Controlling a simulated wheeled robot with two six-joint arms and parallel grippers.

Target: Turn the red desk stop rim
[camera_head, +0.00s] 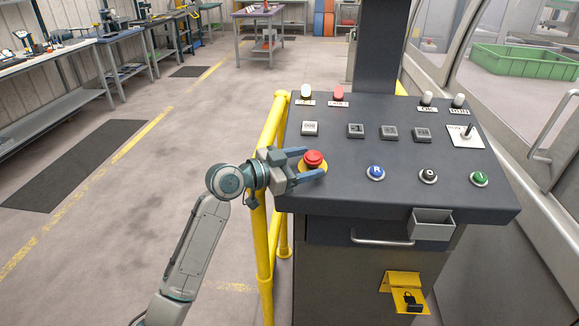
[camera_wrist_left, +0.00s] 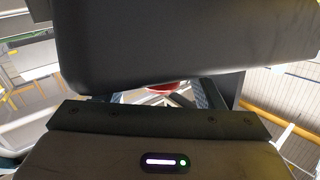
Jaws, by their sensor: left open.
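The red desk stop (camera_head: 313,158) is a round red button on a yellow base at the left front corner of the sloping dark desk. My left gripper (camera_head: 311,164) comes in from the left with its two fingers spread. One finger is on the far side of the stop and one on the near side; I cannot tell whether they touch it. In the left wrist view a sliver of the red stop (camera_wrist_left: 162,87) shows between the fingers, mostly hidden behind a large dark body. My right gripper is not in view.
The desk (camera_head: 345,195) carries blue (camera_head: 376,173), black (camera_head: 428,176) and green (camera_head: 479,179) buttons along its front, with more switches behind. A yellow railing (camera_head: 260,235) runs close by my left arm. A grey box (camera_head: 431,224) and handle (camera_head: 382,241) stick out in front.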

